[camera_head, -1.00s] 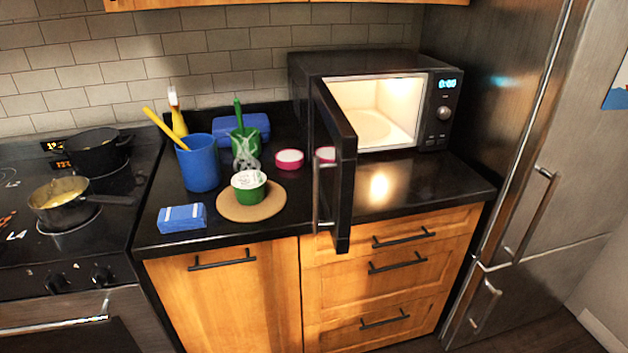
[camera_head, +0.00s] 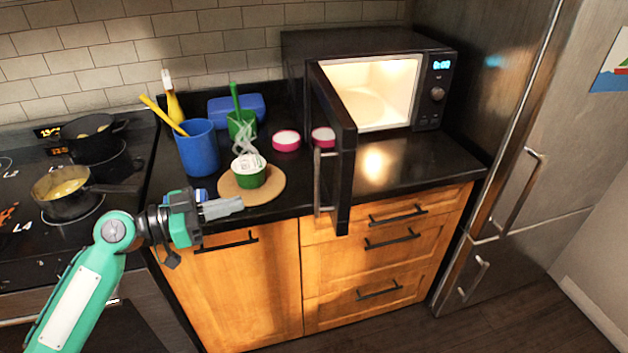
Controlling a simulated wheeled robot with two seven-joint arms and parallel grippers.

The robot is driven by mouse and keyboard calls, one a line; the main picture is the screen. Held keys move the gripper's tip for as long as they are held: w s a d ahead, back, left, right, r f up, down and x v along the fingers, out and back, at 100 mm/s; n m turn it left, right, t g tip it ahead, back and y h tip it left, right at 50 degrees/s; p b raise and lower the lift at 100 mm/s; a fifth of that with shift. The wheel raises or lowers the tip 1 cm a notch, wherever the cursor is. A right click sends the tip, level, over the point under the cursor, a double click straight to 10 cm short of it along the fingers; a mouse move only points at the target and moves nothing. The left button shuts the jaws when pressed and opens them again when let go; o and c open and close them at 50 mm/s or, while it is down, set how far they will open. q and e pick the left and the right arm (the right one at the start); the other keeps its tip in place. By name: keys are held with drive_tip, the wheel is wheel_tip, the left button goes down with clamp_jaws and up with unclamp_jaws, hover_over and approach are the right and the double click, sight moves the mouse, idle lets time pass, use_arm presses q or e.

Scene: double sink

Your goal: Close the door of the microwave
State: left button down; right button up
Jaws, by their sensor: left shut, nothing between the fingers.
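The black microwave (camera_head: 378,45) stands at the back right of the counter, its lit inside and turntable showing. Its door (camera_head: 338,150) is open and swung out toward me, reaching past the counter's front edge. A metal handle (camera_head: 319,182) runs upright on the door's left side. My left gripper (camera_head: 240,204) is at the counter's front edge, left of the door and apart from it, pointing right. Its fingers are shut and empty. My right gripper is not in view.
A steaming green cup (camera_head: 249,171) sits on a round cork mat (camera_head: 270,184) just behind my left gripper. A blue cup (camera_head: 199,148) with a yellow utensil stands behind it. The stove (camera_head: 105,195) with pots is left, the fridge (camera_head: 530,120) right.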

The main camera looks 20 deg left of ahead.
use_arm(q)
drive_tip(key=p+x, duration=0.7)
drive_tip(key=x, duration=0.7)
drive_tip(key=shift+d+r, duration=0.25)
drive_tip(key=shift+r, duration=0.35)
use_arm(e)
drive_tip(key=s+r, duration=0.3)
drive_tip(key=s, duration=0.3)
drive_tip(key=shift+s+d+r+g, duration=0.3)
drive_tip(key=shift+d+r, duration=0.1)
use_arm(q)
drive_tip(key=shift+s, duration=0.15)
